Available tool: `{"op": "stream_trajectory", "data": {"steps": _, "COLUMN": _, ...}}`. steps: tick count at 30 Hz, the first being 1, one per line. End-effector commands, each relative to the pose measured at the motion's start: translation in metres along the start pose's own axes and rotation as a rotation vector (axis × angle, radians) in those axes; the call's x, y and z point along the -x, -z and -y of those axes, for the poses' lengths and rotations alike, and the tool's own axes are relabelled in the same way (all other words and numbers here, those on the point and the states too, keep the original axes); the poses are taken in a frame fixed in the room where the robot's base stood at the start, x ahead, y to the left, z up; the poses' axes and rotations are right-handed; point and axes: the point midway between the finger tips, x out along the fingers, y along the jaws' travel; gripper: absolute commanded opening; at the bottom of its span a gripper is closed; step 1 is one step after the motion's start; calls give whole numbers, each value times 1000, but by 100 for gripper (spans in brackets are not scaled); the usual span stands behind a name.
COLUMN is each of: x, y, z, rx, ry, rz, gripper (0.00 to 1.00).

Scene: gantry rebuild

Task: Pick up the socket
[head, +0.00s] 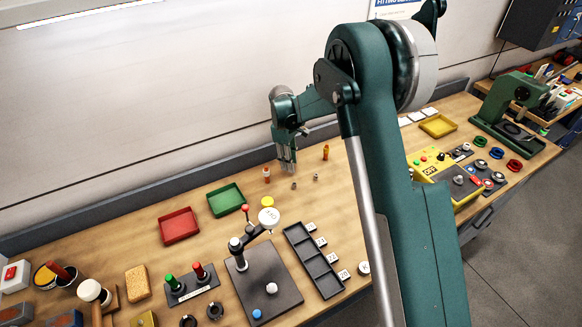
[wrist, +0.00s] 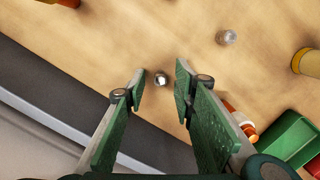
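My gripper (head: 288,168) points down over the back middle of the bench. In the wrist view my gripper (wrist: 159,90) is open, with a clear gap between its two green fingers. A small shiny metal piece (wrist: 161,79), which looks like the socket, shows between the fingertips, apart from both. I cannot tell the height left above it. In the head view it seems hidden by my gripper. A second small, paler metal piece (wrist: 226,37) lies farther out. The head view shows two small metal pieces, one just in front of my gripper (head: 294,186), the other to its right (head: 315,177).
An orange-and-white bottle (head: 266,175) stands close left of my gripper, and an orange one (head: 325,152) to the right. A green tray (head: 226,186), red tray (head: 179,225) and yellow round piece (head: 267,202) lie left and in front. The wall runs behind.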

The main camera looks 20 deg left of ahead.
Motion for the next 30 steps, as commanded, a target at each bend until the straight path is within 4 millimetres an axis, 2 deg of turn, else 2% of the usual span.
{"op": "stream_trajectory", "data": {"steps": 4, "x": -6, "y": 0, "z": 0, "rx": 0, "ry": 0, "rz": 0, "gripper": 27}}
{"op": "stream_trajectory", "data": {"steps": 19, "x": -6, "y": 0, "z": 0, "rx": 0, "ry": 0, "rz": 0, "gripper": 27}}
{"op": "stream_trajectory", "data": {"steps": 20, "x": -6, "y": 0, "z": 0, "rx": 0, "ry": 0, "rz": 0, "gripper": 26}}
{"op": "stream_trajectory", "data": {"steps": 26, "x": -6, "y": 0, "z": 0, "rx": 0, "ry": 0, "rz": 0, "gripper": 0}}
{"op": "stream_trajectory", "data": {"steps": 30, "x": -6, "y": 0, "z": 0, "rx": 0, "ry": 0, "rz": 0, "gripper": 0}}
